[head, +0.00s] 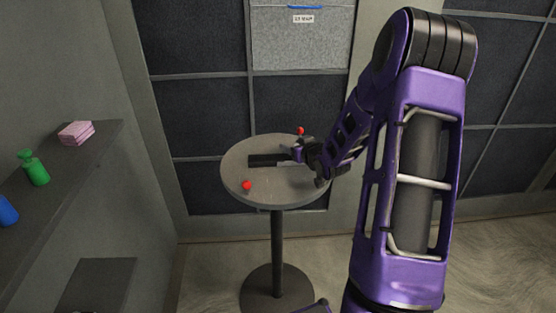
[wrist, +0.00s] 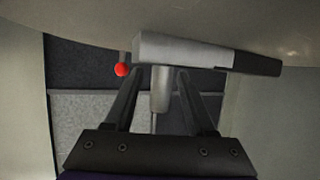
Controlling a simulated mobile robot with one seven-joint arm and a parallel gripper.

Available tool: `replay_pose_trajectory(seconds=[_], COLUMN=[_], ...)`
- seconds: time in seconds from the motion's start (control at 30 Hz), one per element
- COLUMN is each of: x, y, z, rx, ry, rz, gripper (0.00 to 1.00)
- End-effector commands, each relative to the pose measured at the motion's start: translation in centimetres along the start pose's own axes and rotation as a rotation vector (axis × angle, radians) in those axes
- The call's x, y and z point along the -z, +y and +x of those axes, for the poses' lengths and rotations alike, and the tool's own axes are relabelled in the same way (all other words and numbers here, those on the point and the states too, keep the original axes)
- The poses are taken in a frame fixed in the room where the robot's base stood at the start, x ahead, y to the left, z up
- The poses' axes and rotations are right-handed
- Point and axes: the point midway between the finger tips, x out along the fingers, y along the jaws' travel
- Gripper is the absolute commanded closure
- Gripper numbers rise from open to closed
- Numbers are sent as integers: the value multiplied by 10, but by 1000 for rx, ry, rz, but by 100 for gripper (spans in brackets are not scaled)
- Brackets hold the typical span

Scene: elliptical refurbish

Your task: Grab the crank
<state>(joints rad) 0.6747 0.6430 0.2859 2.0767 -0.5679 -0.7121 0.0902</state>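The crank shows in the wrist view as a grey bar (wrist: 185,49) with a black end (wrist: 258,63) and a short grey stub (wrist: 160,90). In the head view its black part (head: 266,160) shows on the round table (head: 238,188). My gripper (wrist: 160,74) is open, with its two fingers on either side of the stub and a visible gap to each. In the head view my gripper (head: 298,153) is over the table at the crank's right end, and it hides part of the crank.
One red ball (head: 247,185) is at the table's front left and another (head: 300,131) at its back. A shelf (head: 75,165) on the left holds a pink stack (head: 76,133), a green bottle (head: 34,168) and a blue object (head: 6,211). A panelled wall stands behind the table.

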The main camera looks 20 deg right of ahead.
Motion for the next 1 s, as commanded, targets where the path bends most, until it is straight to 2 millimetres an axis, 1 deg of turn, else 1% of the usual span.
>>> replay_pose_trajectory(seconds=[0.03, 0.17, 0.2, 0.27, 0.3, 1.0], x=[0, 0, 0, 0, 0, 0], y=[0, 0, 0, 0, 0, 0], z=[0, 0, 0, 0, 0, 0], rx=[0, 0, 0, 0, 0, 0], ry=[0, 0, 0, 0, 0, 0], rz=[0, 0, 0, 0, 0, 0], gripper=[55, 78, 86, 96, 100, 100])
